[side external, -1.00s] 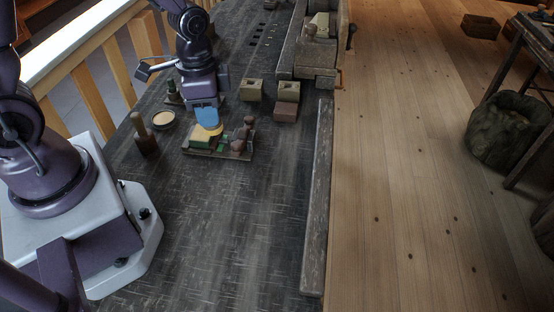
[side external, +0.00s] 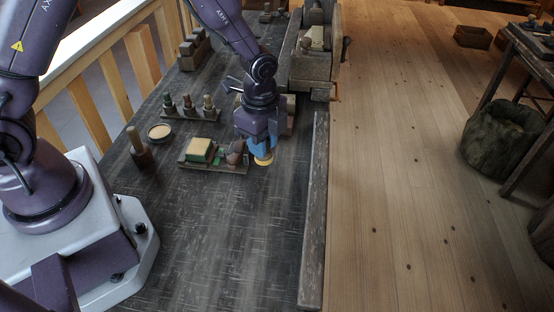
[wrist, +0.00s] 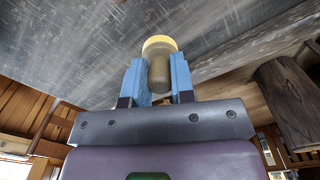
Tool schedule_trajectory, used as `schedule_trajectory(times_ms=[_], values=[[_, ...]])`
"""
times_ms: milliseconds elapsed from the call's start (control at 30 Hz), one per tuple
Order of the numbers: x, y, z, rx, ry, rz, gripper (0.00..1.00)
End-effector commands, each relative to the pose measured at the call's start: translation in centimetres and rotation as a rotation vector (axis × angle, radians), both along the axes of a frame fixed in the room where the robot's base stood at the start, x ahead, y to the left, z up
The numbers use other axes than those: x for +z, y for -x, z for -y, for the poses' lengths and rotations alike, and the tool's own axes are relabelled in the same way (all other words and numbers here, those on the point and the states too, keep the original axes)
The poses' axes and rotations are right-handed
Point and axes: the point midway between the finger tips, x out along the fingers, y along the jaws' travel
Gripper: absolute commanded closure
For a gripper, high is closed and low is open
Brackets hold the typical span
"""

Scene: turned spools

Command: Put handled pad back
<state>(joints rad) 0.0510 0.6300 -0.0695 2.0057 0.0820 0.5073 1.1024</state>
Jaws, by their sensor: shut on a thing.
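My gripper (side external: 261,145) has blue fingers and is just right of the long dark tray (side external: 217,168) in the side view. It is shut on the handled pad (side external: 263,160), whose yellow round face shows below the fingers. In the wrist view, the pad's yellow face (wrist: 160,43) lies past the fingertips, and its olive-brown handle is between the two blue fingers of my gripper (wrist: 159,75). I cannot tell whether the pad touches the table. The tray bears a green and yellow block (side external: 199,150) at its left and dark brown turned pieces (side external: 236,155) at its right.
A round dish with pale contents (side external: 160,132) and a brown upright handled tool (side external: 140,148) stand left of the tray. A rack of several small spools (side external: 189,107) is behind. Blocks behind my gripper are partly hidden. A raised wooden edge (side external: 313,215) bounds the right; the front table is clear.

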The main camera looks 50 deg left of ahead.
Motion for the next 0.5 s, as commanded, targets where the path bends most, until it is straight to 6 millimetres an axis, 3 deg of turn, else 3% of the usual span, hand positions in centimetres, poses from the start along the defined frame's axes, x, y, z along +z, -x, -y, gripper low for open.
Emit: schedule_trajectory(times_ms=[200, 367, 500], values=[[-2.9, -2.4, 0.3, 0.001, 0.001, 0.000, 0.99], [-4.0, -3.3, 0.4, 0.002, 0.001, 0.001, 0.99], [-6.1, -3.3, 0.4, 0.002, 0.001, -0.002, 0.99]])
